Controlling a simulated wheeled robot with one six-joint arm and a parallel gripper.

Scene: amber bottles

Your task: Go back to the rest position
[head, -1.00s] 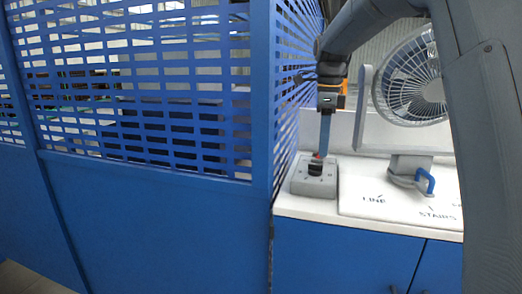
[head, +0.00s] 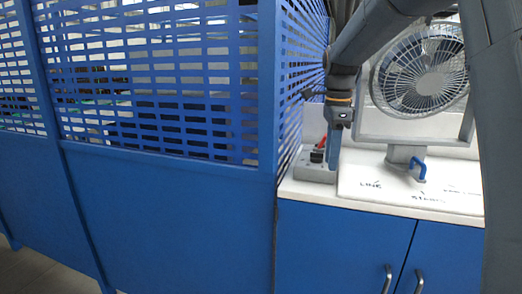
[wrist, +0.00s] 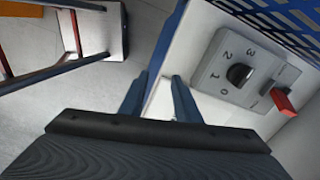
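My gripper (head: 333,165) points down by the left end of the white counter, beside a grey control box (head: 312,173). In the wrist view its two blue fingers (wrist: 158,84) stand apart with nothing between them. The box also shows in the wrist view (wrist: 232,92), right of the fingers and clear of them. It carries a black knob (wrist: 239,74) with numbers around it and a red lever (wrist: 283,101). My arm reaches in from the upper right of the head view.
A blue slotted partition (head: 165,190) rises just left of the box. A caged fan (head: 420,75) and a blue-handled clamp-like part (head: 418,168) stand on the counter (head: 460,205) to the right. Blue cabinets (head: 340,245) are below. Grey floor (wrist: 60,100) shows in the wrist view.

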